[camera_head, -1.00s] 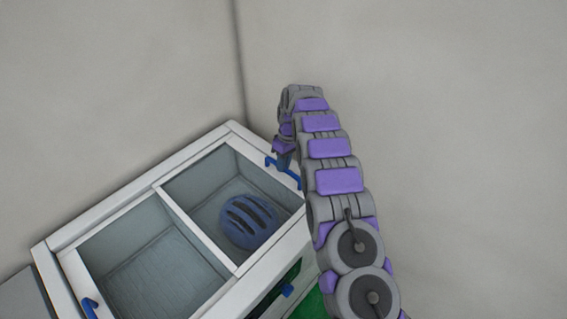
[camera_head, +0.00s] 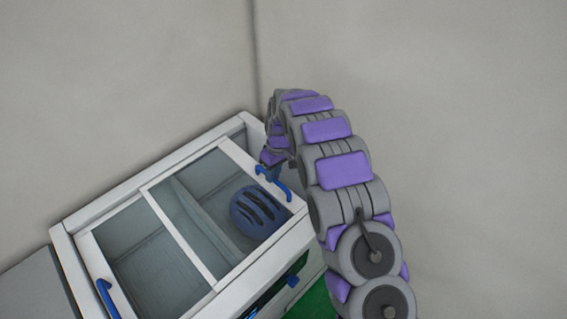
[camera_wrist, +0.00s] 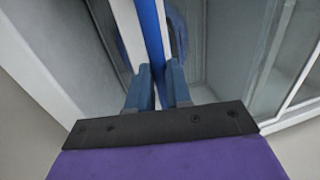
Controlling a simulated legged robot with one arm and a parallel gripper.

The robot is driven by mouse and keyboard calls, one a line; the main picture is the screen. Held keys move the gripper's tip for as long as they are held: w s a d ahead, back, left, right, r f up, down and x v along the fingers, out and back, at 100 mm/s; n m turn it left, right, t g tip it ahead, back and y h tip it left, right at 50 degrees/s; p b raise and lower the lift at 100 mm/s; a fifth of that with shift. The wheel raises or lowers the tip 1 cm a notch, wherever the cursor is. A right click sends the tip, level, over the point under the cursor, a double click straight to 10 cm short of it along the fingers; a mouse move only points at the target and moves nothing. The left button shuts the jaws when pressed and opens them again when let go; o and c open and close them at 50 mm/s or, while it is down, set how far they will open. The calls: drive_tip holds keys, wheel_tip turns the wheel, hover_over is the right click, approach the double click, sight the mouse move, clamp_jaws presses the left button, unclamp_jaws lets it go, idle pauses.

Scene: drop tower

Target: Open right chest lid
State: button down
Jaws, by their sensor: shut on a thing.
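The right chest lid (camera_head: 240,154) is a glass pane in a white frame on top of the white chest (camera_head: 138,181). A blue bar handle (camera_head: 285,189) sits along its right edge. The lid stands slid to the left, with a narrow gap between its right edge and the chest's right end. My gripper (camera_wrist: 158,88) is shut on the blue handle, which runs up between its fingers in the wrist view (camera_wrist: 151,38). In the head view my gripper (camera_head: 266,168) is at the handle's upper end, partly hidden by my arm.
A blue helmet (camera_head: 256,212) lies inside the chest under the glass. Another blue handle (camera_head: 106,298) is at the left end. A blue fitting (camera_head: 293,281) is on the chest front, near a green surface (camera_head: 315,302). Grey walls stand close behind the chest.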

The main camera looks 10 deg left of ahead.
drive_tip(key=s+a, duration=0.3)
drive_tip(key=s, duration=0.1)
drive_tip(key=s+a+p, duration=0.1)
drive_tip(key=s+a, duration=0.2)
drive_tip(key=s, duration=0.1)
drive_tip(key=s+a, duration=0.3)
drive_tip(key=s, duration=0.1)
drive_tip(key=shift+a+p, duration=0.2)
drive_tip(key=shift+p, duration=0.15)
drive_tip(key=c, duration=1.1)
unclamp_jaws()
drive_tip(key=shift+o, duration=0.2)
wheel_tip(320, 180, up, 17)
drive_tip(key=w+d+p, duration=0.2)
drive_tip(key=shift+w, duration=0.4)
